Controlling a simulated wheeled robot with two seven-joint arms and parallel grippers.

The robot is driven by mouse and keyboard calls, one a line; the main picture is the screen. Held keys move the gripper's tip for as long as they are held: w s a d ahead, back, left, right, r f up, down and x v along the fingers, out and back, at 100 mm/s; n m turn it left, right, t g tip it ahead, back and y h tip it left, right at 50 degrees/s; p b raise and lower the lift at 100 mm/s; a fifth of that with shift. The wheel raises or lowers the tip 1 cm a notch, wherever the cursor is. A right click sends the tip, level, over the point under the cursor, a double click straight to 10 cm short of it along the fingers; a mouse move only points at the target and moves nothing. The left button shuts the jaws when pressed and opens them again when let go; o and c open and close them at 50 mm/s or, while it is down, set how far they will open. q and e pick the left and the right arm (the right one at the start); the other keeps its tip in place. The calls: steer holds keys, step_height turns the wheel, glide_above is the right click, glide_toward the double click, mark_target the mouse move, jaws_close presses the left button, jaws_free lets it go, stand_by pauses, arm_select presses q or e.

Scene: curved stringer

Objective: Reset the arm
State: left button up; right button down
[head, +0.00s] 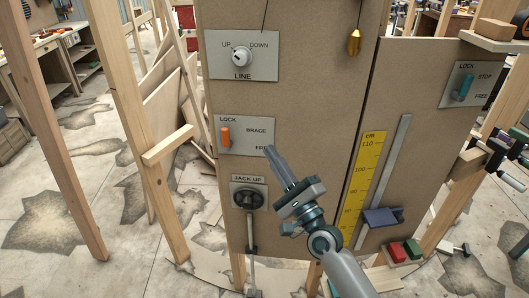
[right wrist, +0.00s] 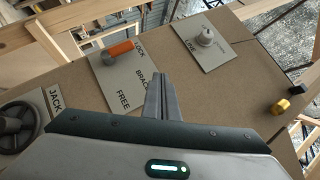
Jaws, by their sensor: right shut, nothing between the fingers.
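My right gripper (head: 271,152) is shut and empty, in front of the brown panel (head: 310,110). Its fingers point up and left, beside the LOCK/BRACE/FREE plate (head: 258,143). The orange lever (head: 225,137) on that plate stands at the LOCK end, left of the fingertips and apart from them. In the right wrist view the closed fingers (right wrist: 160,82) lie in front of the panel, with the orange lever (right wrist: 121,48) to their upper left. I cannot tell whether the fingertips touch the panel. My left gripper is not in view.
The LINE knob (head: 242,57) is above and the JACK UP handwheel (head: 248,199) below the lever. A brass weight (head: 354,42) hangs at upper right. A yellow cm scale (head: 364,180) and blue block (head: 382,217) are right of my arm. Wooden posts (head: 130,110) stand left.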

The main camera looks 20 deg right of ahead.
steer(key=shift+s+d, duration=0.25)
steer(key=shift+s, duration=0.3)
step_height(320, 180, down, 37)
steer(key=s+d+n+g+h+b, duration=0.1)
steer(key=s+d+n+g+h, duration=0.15)
steer(key=n+g, duration=0.45)
steer(key=s+f+n+g+h, duration=0.1)
steer(key=s+f+n+g, duration=0.15)
steer(key=f, duration=0.45)
steer(key=s+f+n+g+h, duration=0.1)
steer(key=s+f, duration=0.3)
steer(key=f, duration=0.3)
steer(key=s+d+f+n+g+b, duration=0.1)
steer(key=s+f+n+g, duration=0.45)
steer(key=s+f, duration=1.3)
steer(key=s+d+f+n+g+h, duration=0.1)
steer(key=s+f, duration=0.4)
steer(key=s, duration=0.9)
steer(key=s+f+n+g+b, duration=0.1)
steer(key=s+f+n+g, duration=0.3)
steer(key=s, duration=1)
steer(key=shift+d+f+n+h, duration=0.35)
steer(key=shift+f+n, duration=0.55)
steer(key=shift+n, duration=0.1)
